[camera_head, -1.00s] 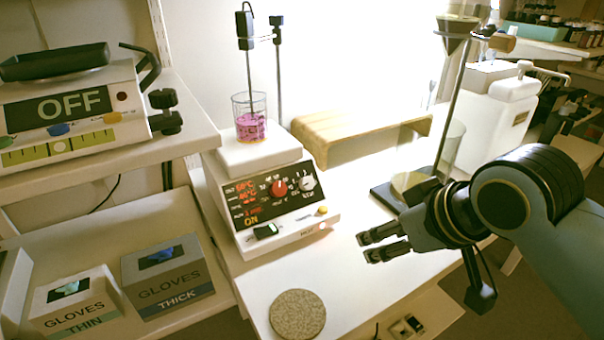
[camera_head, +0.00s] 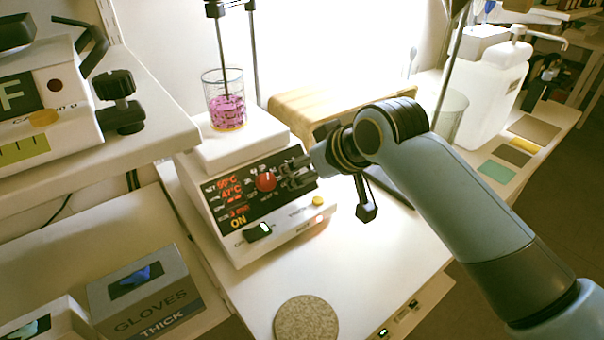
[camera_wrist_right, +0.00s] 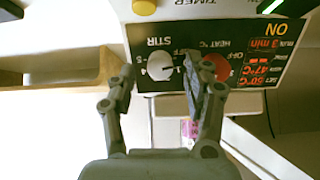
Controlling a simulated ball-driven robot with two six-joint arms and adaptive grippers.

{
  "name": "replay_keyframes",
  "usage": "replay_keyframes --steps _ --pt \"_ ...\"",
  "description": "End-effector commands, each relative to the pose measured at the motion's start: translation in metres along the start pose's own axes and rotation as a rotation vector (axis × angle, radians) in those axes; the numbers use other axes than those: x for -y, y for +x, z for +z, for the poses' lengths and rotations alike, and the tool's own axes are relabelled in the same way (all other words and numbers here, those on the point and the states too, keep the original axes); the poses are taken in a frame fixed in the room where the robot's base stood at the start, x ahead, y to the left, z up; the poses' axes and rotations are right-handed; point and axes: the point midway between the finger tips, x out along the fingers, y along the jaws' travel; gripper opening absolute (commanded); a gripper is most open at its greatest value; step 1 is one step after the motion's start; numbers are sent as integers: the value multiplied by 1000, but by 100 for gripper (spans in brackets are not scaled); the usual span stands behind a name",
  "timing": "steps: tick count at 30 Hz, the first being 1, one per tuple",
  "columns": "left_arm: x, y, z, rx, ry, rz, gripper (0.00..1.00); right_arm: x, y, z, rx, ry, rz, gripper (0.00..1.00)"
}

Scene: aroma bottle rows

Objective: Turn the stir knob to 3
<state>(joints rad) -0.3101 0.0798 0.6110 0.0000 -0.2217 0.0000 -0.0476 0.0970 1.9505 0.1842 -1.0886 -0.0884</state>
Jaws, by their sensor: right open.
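The hotplate stirrer (camera_head: 228,210) stands on the white bench with its dark panel facing front. The white stir knob (camera_wrist_right: 160,66) shows in the right wrist view, where the panel appears upside down; which number it points to is not clear. My right gripper (camera_head: 294,172) is open at the right side of the panel and hides the stir knob in the head view. In the right wrist view, the fingers of the gripper (camera_wrist_right: 166,84) stand on either side of the stir knob, and contact cannot be told. The red heat knob (camera_head: 265,181) is just left of the gripper. My left gripper is out of view.
A beaker with pink liquid (camera_head: 227,110) stands on the hotplate, with a rod in it. A wooden stand (camera_head: 300,100) is behind on the right. A round mat (camera_head: 306,318) lies in front. A glove box (camera_head: 150,295) is at lower left.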

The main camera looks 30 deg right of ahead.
Motion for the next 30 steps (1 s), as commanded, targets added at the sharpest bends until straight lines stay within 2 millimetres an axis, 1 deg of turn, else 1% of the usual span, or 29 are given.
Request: replay_keyframes --steps 1,3,7,10,14,19,25,26,30 --pt "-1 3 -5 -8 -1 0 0 0 7 1 1 1 0 51" --pt "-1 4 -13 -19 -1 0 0 0 13 0 1 0 0 51" --pt "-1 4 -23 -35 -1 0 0 0 18 0 1 -1 -1 51" --pt "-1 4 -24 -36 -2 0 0 0 18 0 0 -1 0 51" --pt "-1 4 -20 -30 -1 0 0 0 18 0 0 -1 0 51" --pt "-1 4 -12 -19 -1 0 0 0 18 0 1 -1 0 29" --pt "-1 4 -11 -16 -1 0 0 0 18 0 1 -1 0 3" --pt "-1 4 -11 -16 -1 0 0 0 18 0 1 -1 0 0" --pt "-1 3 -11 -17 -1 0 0 0 18 0 1 3 -1 0"
